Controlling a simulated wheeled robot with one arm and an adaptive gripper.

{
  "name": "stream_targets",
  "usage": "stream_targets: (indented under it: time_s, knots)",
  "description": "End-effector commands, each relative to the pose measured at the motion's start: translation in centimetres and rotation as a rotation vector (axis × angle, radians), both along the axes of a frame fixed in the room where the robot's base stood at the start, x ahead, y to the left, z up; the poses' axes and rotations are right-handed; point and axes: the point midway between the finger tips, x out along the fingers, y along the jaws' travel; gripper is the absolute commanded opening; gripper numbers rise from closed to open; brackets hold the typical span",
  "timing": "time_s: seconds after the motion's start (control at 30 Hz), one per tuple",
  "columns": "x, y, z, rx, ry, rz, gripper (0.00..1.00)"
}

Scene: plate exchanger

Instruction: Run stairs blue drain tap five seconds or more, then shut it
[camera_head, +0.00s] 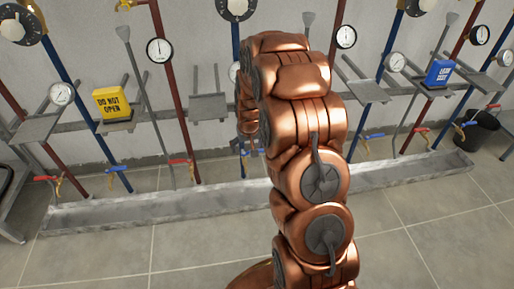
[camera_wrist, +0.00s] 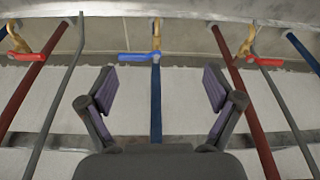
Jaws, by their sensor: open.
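In the wrist view, a drain tap with a blue handle (camera_wrist: 138,56) sits on a blue pipe (camera_wrist: 156,100). Its handle lies crosswise to the pipe. My gripper (camera_wrist: 158,88) is open and empty, its two fingers on either side of that pipe, with the tap beyond them. In the head view, blue taps show at left (camera_head: 116,169), right of my arm (camera_head: 370,137) and far right (camera_head: 467,124). Another blue handle (camera_head: 238,145) is partly hidden behind my arm, which also hides my gripper there. I cannot tell which tap the task calls stairs.
Red-handled taps (camera_wrist: 27,56) (camera_wrist: 264,61) flank the blue one. A long grey trough (camera_head: 180,207) runs below the pipes. A yellow "DO NOT OPEN" sign (camera_head: 113,102) and a blue sign (camera_head: 439,72) stand on shelves. A black bucket (camera_head: 482,131) is at right. The front floor is clear.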

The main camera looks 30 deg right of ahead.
Motion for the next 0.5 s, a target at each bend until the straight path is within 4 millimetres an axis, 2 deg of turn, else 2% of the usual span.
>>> stream_targets:
  time_s: [0.1,0.2,0.33,0.5]
  knots:
    - [2.2,-3.0,-2.3,-0.018,-0.044,-0.034,0.91]
    - [3.4,-5.0,-4.0,-0.032,-0.074,-0.057,0.91]
    - [4.6,-7.0,-5.6,-0.048,-0.11,-0.079,0.91]
    - [5.3,-8.3,-6.6,-0.06,-0.132,-0.091,0.91]
